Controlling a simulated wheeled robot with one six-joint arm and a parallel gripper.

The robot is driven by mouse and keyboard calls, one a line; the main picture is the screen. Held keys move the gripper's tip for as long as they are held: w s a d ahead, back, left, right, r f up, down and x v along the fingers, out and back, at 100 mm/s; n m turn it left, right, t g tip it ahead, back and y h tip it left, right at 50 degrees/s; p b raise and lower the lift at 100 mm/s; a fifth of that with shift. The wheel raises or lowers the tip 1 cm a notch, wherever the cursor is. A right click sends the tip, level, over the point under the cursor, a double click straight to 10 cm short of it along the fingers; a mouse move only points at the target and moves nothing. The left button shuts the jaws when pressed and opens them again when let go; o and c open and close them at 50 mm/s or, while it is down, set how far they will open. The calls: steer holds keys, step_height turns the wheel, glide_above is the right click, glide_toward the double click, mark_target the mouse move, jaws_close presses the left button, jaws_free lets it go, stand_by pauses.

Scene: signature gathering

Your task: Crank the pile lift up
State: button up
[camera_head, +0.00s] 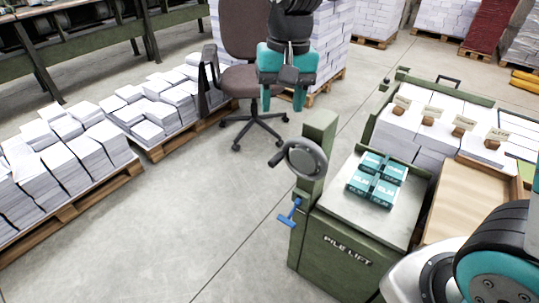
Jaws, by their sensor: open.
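The pile lift (347,254) is a green cabinet with "PILE LIFT" on its front and a green post (319,140) at its left corner. A grey round handwheel (305,158) with a dark crank knob (276,160) is mounted on the post; the knob points left. A blue handle (290,212) sits lower on the cabinet's left side. My gripper (285,103), with teal fingers pointing down, is open and empty. In the picture it is above the handwheel and apart from it.
Several teal boxes (377,180) rest on the lift's top. Paper stacks with small labels (432,115) stand behind at right. A brown office chair (243,85) stands behind my gripper. Pallets of paper (70,155) line the left. The floor (185,225) at front left is clear.

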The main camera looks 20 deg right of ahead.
steer(key=w+d+f+m+g+h, duration=0.1)
steer(key=w+f+m, duration=0.3)
steer(key=w, duration=0.3)
steer(key=w+f+m+h, duration=0.1)
steer(key=w+f+m, duration=0.2)
steer(key=w+m, duration=0.25)
steer(key=p, duration=0.3)
glide_toward(275, 157)
steer(key=shift+n, duration=0.35)
steer(key=f, duration=0.6)
steer(key=s+d+f, duration=0.1)
steer(key=f, duration=0.2)
steer(key=shift+f, duration=0.35)
jaws_close()
